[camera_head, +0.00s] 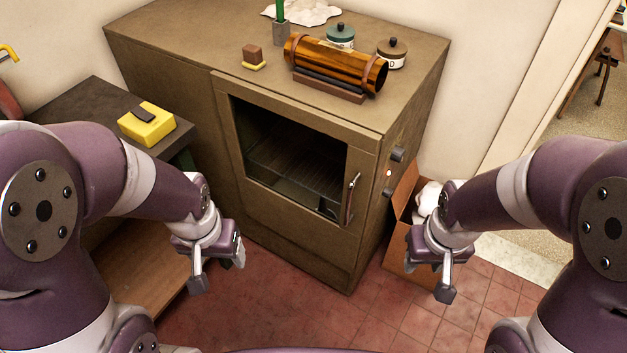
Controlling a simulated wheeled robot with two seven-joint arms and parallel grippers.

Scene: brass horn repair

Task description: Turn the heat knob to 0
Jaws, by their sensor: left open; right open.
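A brown oven cabinet (230,130) with a dark glass door stands in the middle. Two dark knobs stick out of its right side: an upper knob (398,154) and a lower knob (387,191). A small glowing light (388,173) sits between them. I cannot tell which is the heat knob or read any setting, as that side is seen at a steep angle. My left gripper (218,272) is open and empty in front of the cabinet's left part. My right gripper (430,276) is open and empty, below and to the right of the knobs, apart from them.
The door handle (351,198) is on the door's right edge. A cardboard box (402,236) with white cloth stands right of the cabinet, near my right gripper. A yellow block (147,124) lies on the left bench.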

